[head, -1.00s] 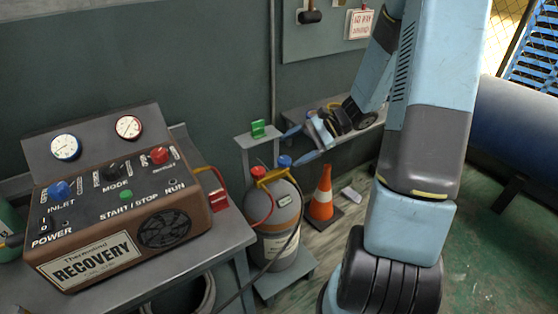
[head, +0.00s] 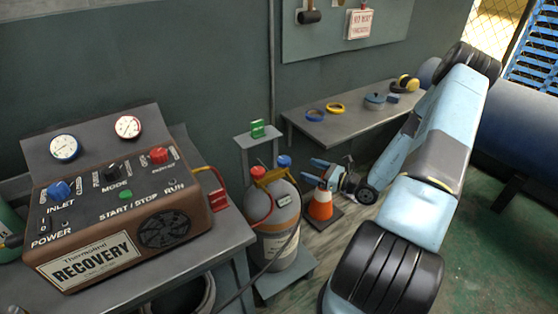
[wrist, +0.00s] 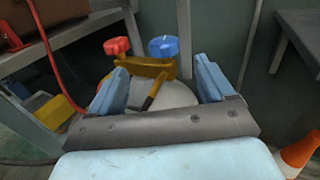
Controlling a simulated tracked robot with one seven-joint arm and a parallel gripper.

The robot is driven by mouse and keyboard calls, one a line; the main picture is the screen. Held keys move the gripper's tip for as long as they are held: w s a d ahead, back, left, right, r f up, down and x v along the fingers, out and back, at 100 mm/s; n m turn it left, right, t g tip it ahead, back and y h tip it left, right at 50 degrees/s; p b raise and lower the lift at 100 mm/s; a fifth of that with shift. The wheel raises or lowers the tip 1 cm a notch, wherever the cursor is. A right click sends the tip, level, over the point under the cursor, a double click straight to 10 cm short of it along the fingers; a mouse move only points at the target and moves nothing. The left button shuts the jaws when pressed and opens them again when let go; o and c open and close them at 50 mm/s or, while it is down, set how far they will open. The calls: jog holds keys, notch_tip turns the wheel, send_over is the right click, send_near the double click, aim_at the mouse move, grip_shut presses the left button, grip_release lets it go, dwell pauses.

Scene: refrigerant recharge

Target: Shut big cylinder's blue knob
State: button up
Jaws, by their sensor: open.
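The big grey cylinder (head: 282,222) stands upright beside the recovery machine's table. Its blue knob (head: 284,161) sits on top, right of a red knob (head: 258,171), above a yellow collar. In the wrist view the blue knob (wrist: 163,46) shows ahead, between and beyond my fingers. The red knob (wrist: 116,45) is to its left. My gripper (head: 311,171) is open and empty, to the right of the blue knob and apart from it, with fingers pointing toward the cylinder. Both fingers of my gripper (wrist: 162,72) show in the wrist view.
The recovery machine (head: 120,205) stands on a table at left, with a red hose running to the cylinder. An orange cone (head: 320,206) stands on the floor just below my gripper. A grey bench (head: 340,128) with rings and headphones is behind. A small shelf holds a green object (head: 258,129).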

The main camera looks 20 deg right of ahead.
aim_at(281, 158)
jog(key=shift+h, duration=0.3)
jog(key=x, duration=1.3)
jog(key=shift+w+a, duration=0.15)
jog(key=shift+w, duration=0.2)
jog(key=shift+c, duration=0.5)
jog(key=c, duration=0.9)
jog(key=shift+o, duration=0.2)
jog(key=shift+w+m+t+h, duration=0.1)
jog(key=shift+m+t+h, duration=1.3)
jog(key=shift+m+h, duration=0.15)
